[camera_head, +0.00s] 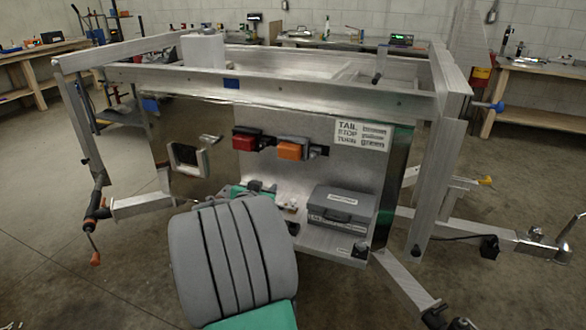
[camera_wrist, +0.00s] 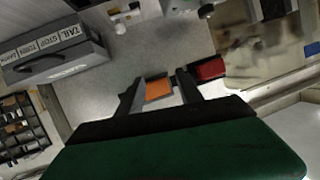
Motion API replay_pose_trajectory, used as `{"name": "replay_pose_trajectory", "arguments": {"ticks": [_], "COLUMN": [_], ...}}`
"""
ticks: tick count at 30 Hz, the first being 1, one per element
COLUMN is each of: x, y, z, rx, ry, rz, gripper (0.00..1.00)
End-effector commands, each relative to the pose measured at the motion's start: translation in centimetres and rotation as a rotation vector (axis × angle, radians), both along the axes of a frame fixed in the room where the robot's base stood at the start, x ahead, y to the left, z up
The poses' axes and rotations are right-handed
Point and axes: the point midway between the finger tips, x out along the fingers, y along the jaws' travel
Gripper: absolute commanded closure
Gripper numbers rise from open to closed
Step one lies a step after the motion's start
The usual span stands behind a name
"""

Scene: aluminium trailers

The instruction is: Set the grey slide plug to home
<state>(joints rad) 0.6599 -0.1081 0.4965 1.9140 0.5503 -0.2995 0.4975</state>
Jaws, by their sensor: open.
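My gripper (camera_wrist: 158,84) shows in the wrist view with its two dark fingers spread apart and nothing held between them. An orange lamp shows in the gap beyond the fingers. In the head view my arm hides part of the lower panel, and the fingertips are not clear there. I cannot single out the grey slide plug with certainty. Small white and dark fittings (camera_head: 290,206) sit low on the panel, left of the grey case, partly behind my arm. Similar small fittings (camera_wrist: 120,24) show at the top of the wrist view, apart from the fingers.
A red lamp (camera_head: 248,139) and an orange lamp (camera_head: 292,148) are fixed to the metal panel. A labelled grey case (camera_head: 342,203) stands at right. A framed dark fitting (camera_head: 185,155) is at left. Trailer frame rails (camera_head: 270,88) surround the panel.

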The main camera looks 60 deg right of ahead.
Motion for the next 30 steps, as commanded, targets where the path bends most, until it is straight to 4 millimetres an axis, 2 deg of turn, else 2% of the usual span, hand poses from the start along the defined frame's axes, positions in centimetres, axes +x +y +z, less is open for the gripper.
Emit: {"name": "replay_pose_trajectory", "arguments": {"ticks": [1,3,5,7,11,18,21,30], "x": [-2.7,-5.5,-7.2,-8.1,-8.0,-7.1,-6.8,-6.6], "y": [-3.7,-7.2,-8.9,-9.9,-11.5,-15.9,-17.0,-17.5], "z": [0.3,1.3,1.9,2.4,2.6,2.6,2.6,2.6], "rx": [-0.078,-0.189,-0.257,-0.299,-0.311,-0.309,-0.309,-0.309], "ry": [-0.034,-0.083,-0.108,-0.122,-0.128,-0.126,-0.127,-0.127], "rz": [-0.071,-0.13,-0.156,-0.167,-0.169,-0.167,-0.165,-0.163], "gripper": [0.57,0.57,0.57,0.57,0.57,0.57,0.57,0.57]}}
